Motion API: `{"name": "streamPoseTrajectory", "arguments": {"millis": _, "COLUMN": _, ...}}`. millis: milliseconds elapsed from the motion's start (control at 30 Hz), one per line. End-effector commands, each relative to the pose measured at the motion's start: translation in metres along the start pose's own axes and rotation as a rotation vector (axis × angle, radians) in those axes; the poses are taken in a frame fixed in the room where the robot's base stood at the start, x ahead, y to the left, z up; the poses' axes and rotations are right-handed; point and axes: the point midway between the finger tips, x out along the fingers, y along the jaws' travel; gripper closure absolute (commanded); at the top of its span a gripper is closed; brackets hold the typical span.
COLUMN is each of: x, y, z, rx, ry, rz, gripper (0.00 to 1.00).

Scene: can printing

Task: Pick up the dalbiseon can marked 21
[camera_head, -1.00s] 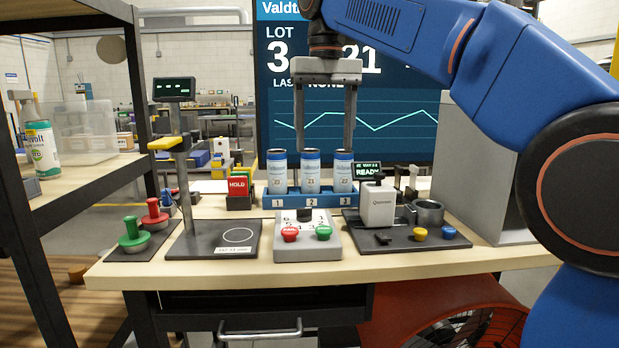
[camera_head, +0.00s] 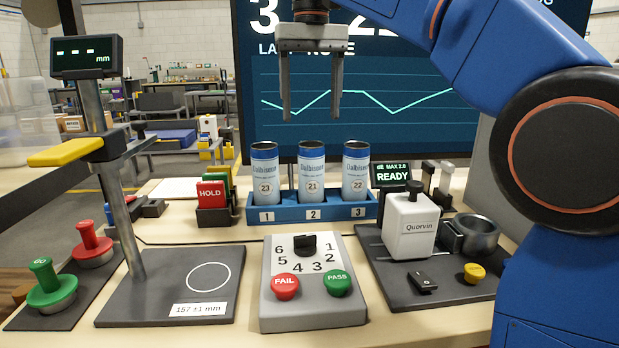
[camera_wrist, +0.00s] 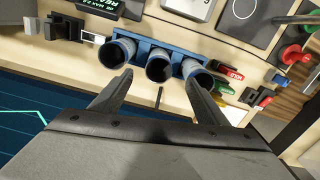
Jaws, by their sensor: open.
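The dalbiseon can marked 21 (camera_head: 311,172) stands upright in the middle slot, number 2, of the blue rack (camera_head: 289,212). The can marked 23 (camera_head: 265,174) is in slot 1 on its left, and the can marked 22 (camera_head: 355,172) is in slot 3 on its right. My gripper (camera_head: 311,115) is open and empty, pointing down, above the level of the cans and roughly in line with the middle one in the head view. In the wrist view, the middle can (camera_wrist: 159,68) shows its open top between and beyond my two fingers (camera_wrist: 158,93).
A large screen (camera_head: 400,125) stands behind the rack. In front are a control box (camera_head: 311,300) with FAIL and PASS buttons and a Quorvin device (camera_head: 410,228). A height gauge (camera_head: 92,150) rises at left; HOLD cards (camera_head: 211,196) stand left of the rack.

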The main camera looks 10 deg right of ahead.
Motion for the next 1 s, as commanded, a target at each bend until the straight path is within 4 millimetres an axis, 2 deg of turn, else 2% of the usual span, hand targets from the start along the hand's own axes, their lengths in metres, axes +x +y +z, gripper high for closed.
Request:
{"name": "streamPoseTrajectory", "arguments": {"millis": 167, "x": 0.023, "y": 0.001, "z": 0.001, "rx": 0.000, "ry": -0.003, "rz": 0.001, "gripper": 0.32}}
{"name": "streamPoseTrajectory", "arguments": {"millis": 600, "x": 0.099, "y": 0.001, "z": 0.000, "rx": 0.000, "ry": -0.002, "rz": 0.001, "gripper": 0.32}}
{"name": "streamPoseTrajectory", "arguments": {"millis": 1000, "x": 0.130, "y": 0.001, "z": -0.002, "rx": 0.000, "ry": -0.002, "rz": 0.001, "gripper": 0.32}}
